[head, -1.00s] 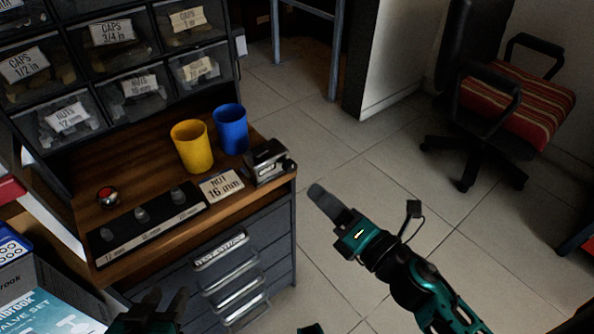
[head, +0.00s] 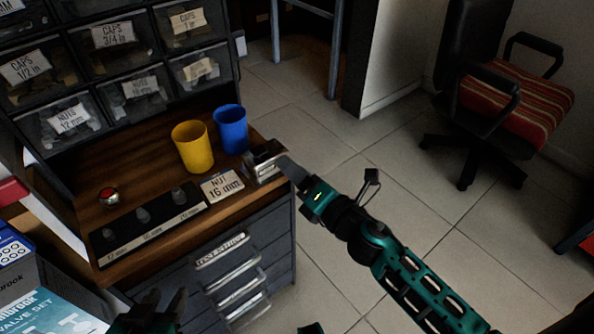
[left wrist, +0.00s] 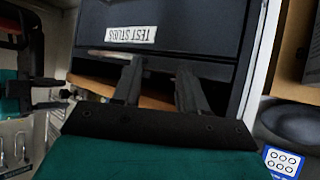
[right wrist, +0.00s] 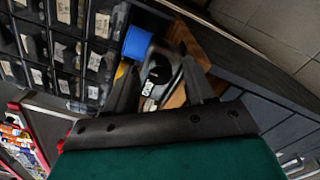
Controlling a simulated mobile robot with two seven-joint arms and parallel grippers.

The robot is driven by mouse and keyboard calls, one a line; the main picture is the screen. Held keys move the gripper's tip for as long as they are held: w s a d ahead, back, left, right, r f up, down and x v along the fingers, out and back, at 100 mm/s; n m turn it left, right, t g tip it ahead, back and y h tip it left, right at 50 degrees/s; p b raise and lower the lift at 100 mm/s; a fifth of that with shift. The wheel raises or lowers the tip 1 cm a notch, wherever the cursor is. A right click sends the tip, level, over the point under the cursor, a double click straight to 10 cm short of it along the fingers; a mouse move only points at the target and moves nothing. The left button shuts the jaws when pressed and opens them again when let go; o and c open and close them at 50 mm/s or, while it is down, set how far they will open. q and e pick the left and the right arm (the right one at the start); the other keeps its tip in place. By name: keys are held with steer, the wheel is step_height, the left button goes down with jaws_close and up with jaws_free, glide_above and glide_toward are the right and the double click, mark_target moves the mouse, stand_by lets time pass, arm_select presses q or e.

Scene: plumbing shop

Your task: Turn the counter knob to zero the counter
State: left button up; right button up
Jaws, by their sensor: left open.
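The counter (head: 263,160) is a small metallic device at the right end of the wooden bench top. In the right wrist view the counter (right wrist: 156,78) shows between my right fingers, with a small pale digit window too small to read. Its knob is hidden by or merges with the fingers in the head view. My right gripper (head: 288,167) is at the right side of the counter, its fingers apart; I cannot tell whether they touch it. My left gripper (head: 165,303) is open and empty, low in front of the bench drawers.
A yellow cup (head: 192,147) and a blue cup (head: 231,129) stand behind the counter. A "NUT 16 mm" card (head: 222,186) lies beside it. A stud board (head: 147,223) and red button (head: 108,195) are further left. Floor to the right is clear up to a chair (head: 515,100).

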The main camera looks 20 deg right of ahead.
jaws_close()
arm_select(q)
steer(key=shift+r, duration=0.15)
arm_select(e)
steer(key=shift+m, duration=0.4)
arm_select(q)
step_height(320, 180, up, 8)
steer(key=p, duration=0.9)
steer(key=shift+s+a+f, duration=0.15)
steer(key=shift+a+f, duration=0.05)
steer(key=shift+a, duration=0.05)
arm_select(e)
steer(key=m, duration=1.7)
arm_select(q)
steer(key=shift+r, duration=0.1)
arm_select(e)
steer(key=shift+f, duration=0.1)
arm_select(q)
steer(key=shift+a, duration=0.1)
